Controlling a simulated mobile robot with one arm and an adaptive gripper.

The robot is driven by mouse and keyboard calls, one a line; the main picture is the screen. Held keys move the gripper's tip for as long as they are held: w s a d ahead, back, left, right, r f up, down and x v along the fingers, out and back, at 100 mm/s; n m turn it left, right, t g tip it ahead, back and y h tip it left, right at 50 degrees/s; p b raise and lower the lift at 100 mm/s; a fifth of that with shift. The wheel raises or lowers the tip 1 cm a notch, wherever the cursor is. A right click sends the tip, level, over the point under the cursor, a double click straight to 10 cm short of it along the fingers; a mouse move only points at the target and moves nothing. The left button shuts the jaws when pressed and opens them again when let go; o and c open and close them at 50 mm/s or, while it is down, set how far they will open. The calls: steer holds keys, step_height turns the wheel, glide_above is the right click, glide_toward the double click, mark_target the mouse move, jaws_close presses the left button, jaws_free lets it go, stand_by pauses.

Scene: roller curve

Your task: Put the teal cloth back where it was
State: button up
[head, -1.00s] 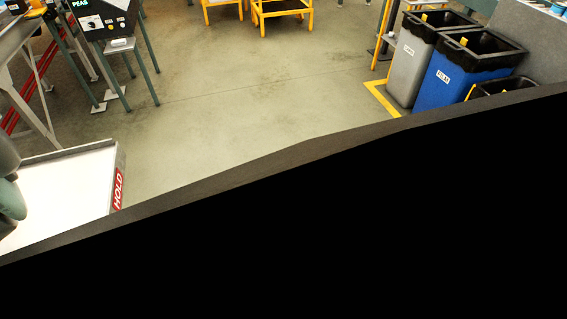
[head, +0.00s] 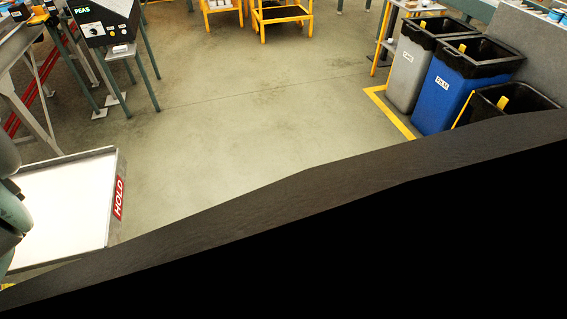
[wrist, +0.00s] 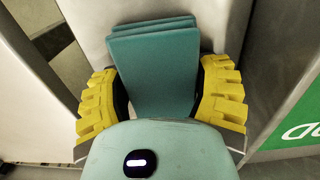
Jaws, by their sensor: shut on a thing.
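The teal cloth (wrist: 154,60) is a flat folded stack in the wrist view, with its layered edge at the top. My gripper (wrist: 160,92), with yellow ridged fingers, is shut on it from left and right. The lower end of the cloth is hidden behind my wrist housing. In the head view neither the cloth nor the fingers show; only part of my arm is at the left edge.
A white tray with a red HOLD label (head: 120,197) stands at the left of the head view. A grey bin (head: 407,72), a blue FILM bin (head: 448,92) and a dark bin stand at right. The middle floor (head: 230,120) is clear. A green panel (wrist: 297,122) shows in the wrist view.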

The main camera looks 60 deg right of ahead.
steer(key=shift+f, duration=0.15)
steer(key=o, duration=1.3)
steer(key=shift+w+r, duration=0.1)
steer(key=shift+r, duration=1.2)
step_height(320, 180, up, 10)
steer(key=shift+f+p, duration=0.1)
steer(key=shift+p, duration=0.3)
